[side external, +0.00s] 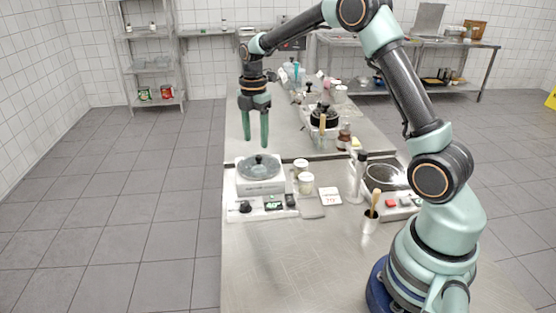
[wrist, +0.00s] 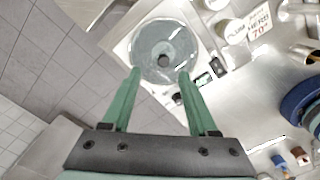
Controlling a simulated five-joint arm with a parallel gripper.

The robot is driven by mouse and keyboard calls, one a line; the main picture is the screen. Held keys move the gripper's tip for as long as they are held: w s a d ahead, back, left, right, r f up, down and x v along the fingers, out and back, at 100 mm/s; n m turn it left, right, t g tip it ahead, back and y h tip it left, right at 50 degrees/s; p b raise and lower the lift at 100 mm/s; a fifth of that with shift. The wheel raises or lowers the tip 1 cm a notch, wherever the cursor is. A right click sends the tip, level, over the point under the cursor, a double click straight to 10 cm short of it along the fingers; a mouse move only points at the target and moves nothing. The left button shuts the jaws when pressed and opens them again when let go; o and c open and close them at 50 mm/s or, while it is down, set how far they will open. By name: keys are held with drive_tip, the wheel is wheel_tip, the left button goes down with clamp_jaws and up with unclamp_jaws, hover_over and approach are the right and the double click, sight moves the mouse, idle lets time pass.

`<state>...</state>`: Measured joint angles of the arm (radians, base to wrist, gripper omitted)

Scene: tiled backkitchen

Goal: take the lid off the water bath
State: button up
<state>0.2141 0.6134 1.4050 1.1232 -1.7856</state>
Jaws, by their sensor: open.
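The water bath (side external: 262,188) is a white square unit with a knob and a lit display on its front, standing on the near part of the steel bench. Its round see-through lid (side external: 246,162) sits on top, with a dark knob in the middle. In the wrist view the lid (wrist: 146,47) and its knob (wrist: 165,60) lie just beyond the fingertips. My gripper (side external: 255,143) has two green fingers pointing down, apart and empty, above the lid. It also shows in the wrist view (wrist: 160,74), where the knob appears roughly between the fingertips.
Two small lidded jars (side external: 306,183) and a sign card (side external: 330,196) stand just right of the bath. A metal cup with a wooden handle (side external: 370,222) and another device (side external: 400,203) are further right. The bench front (side external: 285,260) is clear.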

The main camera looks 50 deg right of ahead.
sight(258, 156)
drive_tip(key=shift+s+d+f, duration=0.1)
drive_tip(key=shift+s+f, duration=0.05)
drive_tip(key=shift+f, duration=1.25)
drive_tip(key=shift+s+f, duration=0.1)
drive_tip(key=shift+f, duration=1.25)
clamp_jaws()
